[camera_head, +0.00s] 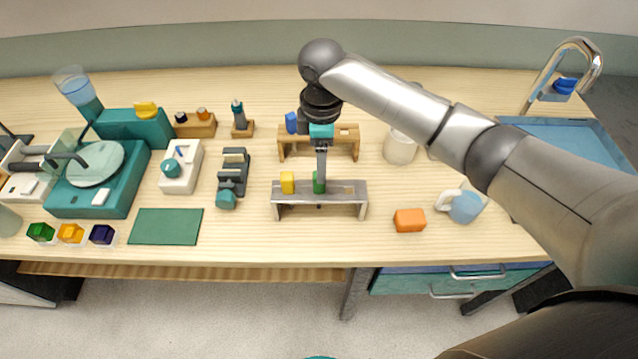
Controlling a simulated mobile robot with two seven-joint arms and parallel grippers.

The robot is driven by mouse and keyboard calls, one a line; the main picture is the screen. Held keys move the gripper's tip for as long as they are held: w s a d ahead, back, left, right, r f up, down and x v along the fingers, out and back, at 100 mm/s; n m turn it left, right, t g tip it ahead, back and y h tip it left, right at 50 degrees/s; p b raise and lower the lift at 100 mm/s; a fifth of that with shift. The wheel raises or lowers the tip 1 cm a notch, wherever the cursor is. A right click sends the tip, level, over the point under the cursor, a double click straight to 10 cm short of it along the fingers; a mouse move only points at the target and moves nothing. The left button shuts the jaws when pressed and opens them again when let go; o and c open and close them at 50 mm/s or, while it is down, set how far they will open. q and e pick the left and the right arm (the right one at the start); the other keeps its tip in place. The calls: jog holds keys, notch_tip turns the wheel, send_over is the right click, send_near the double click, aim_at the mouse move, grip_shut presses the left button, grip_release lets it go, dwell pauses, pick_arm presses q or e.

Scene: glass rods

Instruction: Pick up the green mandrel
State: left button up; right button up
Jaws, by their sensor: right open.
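The green mandrel (319,186) stands upright in the grey metal rack (340,210) near the front middle of the bench. My right gripper (320,175) points down right over it, with its fingers at the mandrel's top. It is open; the small gap between the fingers and the mandrel is hard to make out, and the gripper hides part of the mandrel's upper end. My left gripper is not in view.
A yellow mandrel (287,183) stands in the same rack, close on the left. Behind is a wooden rack (345,137) with a blue piece (291,122). An orange block (409,220) and a mug (464,206) are at right. A clamp-like tool (233,175) is at left.

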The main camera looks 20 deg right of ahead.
aim_at(319, 192)
jog(key=f, duration=0.4)
jog(key=shift+s+a+f, duration=0.35)
jog(key=shift+f, duration=0.5)
grip_shut()
